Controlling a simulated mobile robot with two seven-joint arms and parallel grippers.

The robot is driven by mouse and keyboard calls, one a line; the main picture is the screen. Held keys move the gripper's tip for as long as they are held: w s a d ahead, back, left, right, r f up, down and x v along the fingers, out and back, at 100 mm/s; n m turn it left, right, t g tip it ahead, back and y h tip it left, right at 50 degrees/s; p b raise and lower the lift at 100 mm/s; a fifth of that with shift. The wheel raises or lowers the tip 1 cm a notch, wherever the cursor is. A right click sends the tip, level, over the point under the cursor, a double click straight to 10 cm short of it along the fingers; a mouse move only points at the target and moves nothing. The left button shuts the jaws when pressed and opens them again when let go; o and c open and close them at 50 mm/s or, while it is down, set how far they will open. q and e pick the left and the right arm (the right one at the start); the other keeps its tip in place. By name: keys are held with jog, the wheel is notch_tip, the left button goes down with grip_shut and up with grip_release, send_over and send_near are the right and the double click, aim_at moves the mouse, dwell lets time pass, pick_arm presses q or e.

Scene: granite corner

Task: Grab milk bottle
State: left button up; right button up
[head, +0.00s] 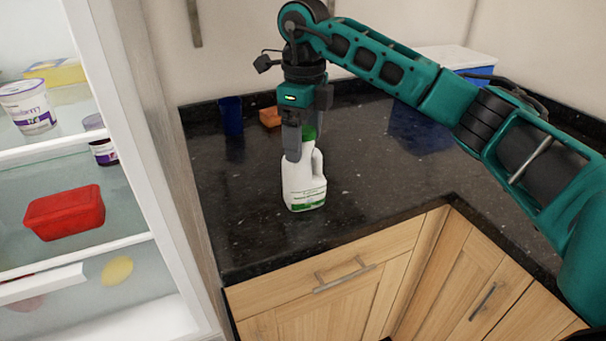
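The milk bottle (304,184) is white with a green cap and a green-edged label. It stands upright on the dark granite counter (390,185), near the counter's left end, with its handle on the right side. My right gripper (298,150) points down over the bottle's top, with its fingers around the cap and neck. One grey finger shows in front of the neck; the other is mostly hidden, so I cannot tell whether the fingers press on it. My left gripper is not in view.
An open fridge (150,170) at the left holds a red tub (65,211), a yogurt pot (28,106) and other food. Behind the bottle are a dark blue cup (231,115) and an orange-brown block (270,117). A blue box with a white lid (450,57) stands at the back right.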

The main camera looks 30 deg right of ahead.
grip_shut()
dwell(0.6)
jog(key=shift+r, duration=0.1)
